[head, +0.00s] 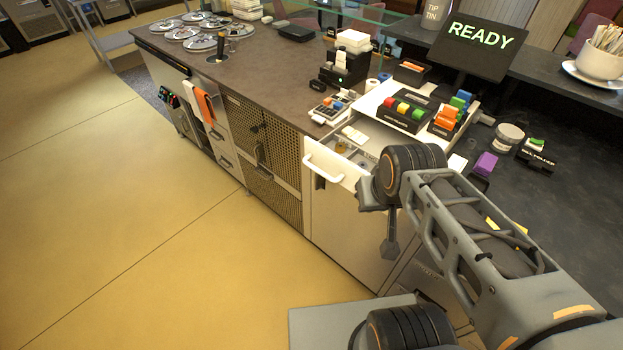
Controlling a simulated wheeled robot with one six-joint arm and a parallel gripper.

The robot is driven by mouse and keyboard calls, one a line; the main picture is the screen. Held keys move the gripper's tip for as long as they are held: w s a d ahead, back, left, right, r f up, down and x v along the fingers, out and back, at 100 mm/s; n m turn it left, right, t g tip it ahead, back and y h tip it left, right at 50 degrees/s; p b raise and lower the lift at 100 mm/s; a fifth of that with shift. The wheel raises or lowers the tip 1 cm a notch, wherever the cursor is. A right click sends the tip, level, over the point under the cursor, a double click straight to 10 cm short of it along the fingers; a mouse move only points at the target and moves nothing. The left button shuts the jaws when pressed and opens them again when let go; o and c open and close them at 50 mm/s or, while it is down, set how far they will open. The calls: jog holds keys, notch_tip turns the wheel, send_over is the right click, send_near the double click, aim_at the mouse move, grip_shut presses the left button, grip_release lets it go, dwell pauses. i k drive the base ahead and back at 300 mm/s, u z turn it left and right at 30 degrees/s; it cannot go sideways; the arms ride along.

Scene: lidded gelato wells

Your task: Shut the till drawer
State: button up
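The till drawer (351,178) is white with a rounded white handle (322,168) on its front. It stands pulled out from under the white till (370,104) at the counter's front edge. Part of its inside shows, with small things in it. My wrist and arm hide its right part. My gripper (389,247) points down in front of the cabinet, to the right of the handle and lower in the picture. It looks narrow and dark, seen edge-on, and I cannot see a gap between fingers. Nothing shows in it.
A card reader (328,109) lies left of the till. Blocks in coloured rows (404,110) sit on the till, below a READY screen (478,47). A purple block (486,163) is on the right counter. Lidded wells (201,42) are at the far left. The yellow floor is clear.

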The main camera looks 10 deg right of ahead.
aim_at(321, 157)
jog(key=k, duration=0.3)
jog(key=u, duration=1.35)
jog(key=i, duration=0.5)
jog(key=u, duration=0.05)
